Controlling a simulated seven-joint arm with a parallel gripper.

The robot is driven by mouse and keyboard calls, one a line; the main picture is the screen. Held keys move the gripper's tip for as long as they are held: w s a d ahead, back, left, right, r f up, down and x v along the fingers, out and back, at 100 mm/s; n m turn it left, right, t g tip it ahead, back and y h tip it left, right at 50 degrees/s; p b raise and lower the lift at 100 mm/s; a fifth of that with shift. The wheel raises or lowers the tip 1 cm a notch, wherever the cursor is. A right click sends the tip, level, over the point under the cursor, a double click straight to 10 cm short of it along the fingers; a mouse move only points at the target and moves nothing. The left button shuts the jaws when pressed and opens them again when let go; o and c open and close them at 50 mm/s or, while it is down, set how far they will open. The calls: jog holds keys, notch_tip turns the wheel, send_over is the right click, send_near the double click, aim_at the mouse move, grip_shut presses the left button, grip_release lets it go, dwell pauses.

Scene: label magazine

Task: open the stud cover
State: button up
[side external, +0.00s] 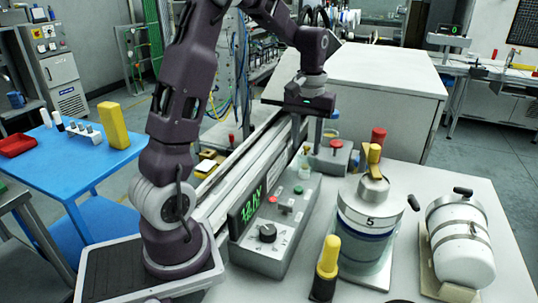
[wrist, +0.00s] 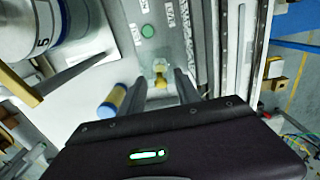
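My gripper (side external: 307,130) hangs above the far end of the grey control box, its fingers pointing down. In the wrist view my gripper (wrist: 160,85) has its two dark fingers apart. A small yellowish, partly clear piece (wrist: 160,70) shows between and just beyond the fingertips; it may be the stud cover, but no label confirms this. A similar small pale piece (side external: 305,160) stands near the far end of the control box in the side view. Whether either finger touches it cannot be told. Nothing is seen held.
The control box (side external: 268,250) carries a green display, a knob and buttons. A red-button box (side external: 332,158), a canister marked 5 (side external: 365,222), a white cylinder (side external: 460,245) and a yellow-topped handle (side external: 327,262) stand nearby. A rail (side external: 240,160) runs along the left.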

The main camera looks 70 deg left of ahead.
notch_tip(320, 180, up, 6)
jog(key=shift+w+a+r, duration=0.15)
jog(key=shift+r, duration=0.1)
jog(key=s+d+m+t+y, duration=0.1)
jog(key=s+d+m+t, duration=0.1)
jog(key=s+d+m, duration=0.4)
jog(key=s+d+m+t+y, duration=0.1)
jog(key=s+d+m+t, duration=0.2)
jog(key=s+d+m, duration=0.4)
jog(key=s+m, duration=0.2)
jog(key=m, duration=0.7)
jog(key=shift+s+r+m+y, duration=0.15)
jog(key=shift+s+m+y, duration=0.15)
jog(key=shift+y, duration=0.1)
jog(key=shift+d, duration=0.1)
